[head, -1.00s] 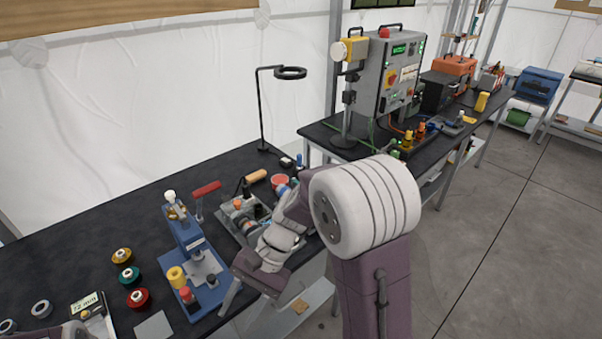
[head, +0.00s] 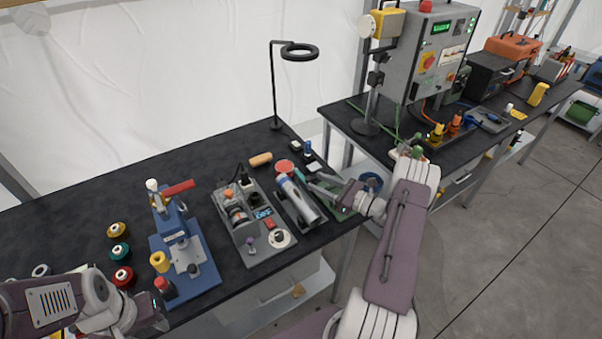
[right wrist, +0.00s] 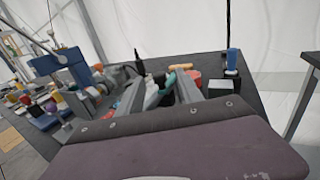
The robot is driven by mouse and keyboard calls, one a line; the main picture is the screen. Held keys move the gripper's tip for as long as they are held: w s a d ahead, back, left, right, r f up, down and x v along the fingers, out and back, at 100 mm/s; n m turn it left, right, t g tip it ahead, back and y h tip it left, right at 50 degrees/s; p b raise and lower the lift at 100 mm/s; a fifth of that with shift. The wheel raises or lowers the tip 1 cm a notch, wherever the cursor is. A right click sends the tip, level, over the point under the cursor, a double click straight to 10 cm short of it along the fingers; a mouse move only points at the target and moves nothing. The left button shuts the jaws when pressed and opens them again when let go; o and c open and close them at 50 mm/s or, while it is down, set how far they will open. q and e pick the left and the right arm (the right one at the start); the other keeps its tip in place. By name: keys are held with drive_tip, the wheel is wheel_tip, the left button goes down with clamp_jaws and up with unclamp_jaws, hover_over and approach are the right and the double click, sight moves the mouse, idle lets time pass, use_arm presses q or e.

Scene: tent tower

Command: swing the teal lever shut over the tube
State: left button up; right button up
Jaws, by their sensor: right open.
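The tube (head: 301,201) is a silver-grey cylinder with a blue end, lying in a dark cradle at the table's right end. The teal lever (head: 299,174) shows as a small teal piece at the tube's far end; it also shows in the right wrist view (right wrist: 171,77), between the fingers. My right gripper (head: 316,184) is open beside the lever and tube; I cannot tell whether it touches either. Its fingers partly hide the tube in the right wrist view. My left gripper (head: 158,318) is at the lower left, away from the tube; its jaws are unclear.
A grey fixture (head: 248,222) stands left of the tube. A blue press (head: 180,245) with a red handle is further left, beside several coloured spools. A red round container (head: 284,166) and a black lamp stand (head: 275,95) are behind. Dark table is clear at the back left.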

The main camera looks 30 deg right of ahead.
sight(301, 174)
drive_tip(key=p+x, duration=0.1)
drive_tip(key=x, duration=0.5)
drive_tip(key=shift+w+a+r, duration=0.15)
drive_tip(key=shift+a+r, duration=0.05)
drive_tip(key=shift+a, duration=0.15)
drive_tip(key=shift+w+a+f, duration=0.1)
drive_tip(key=shift+w+a, duration=0.05)
drive_tip(key=shift+w, duration=0.25)
drive_tip(key=shift+f, duration=0.1)
clamp_jaws()
drive_tip(key=shift+p, duration=0.3)
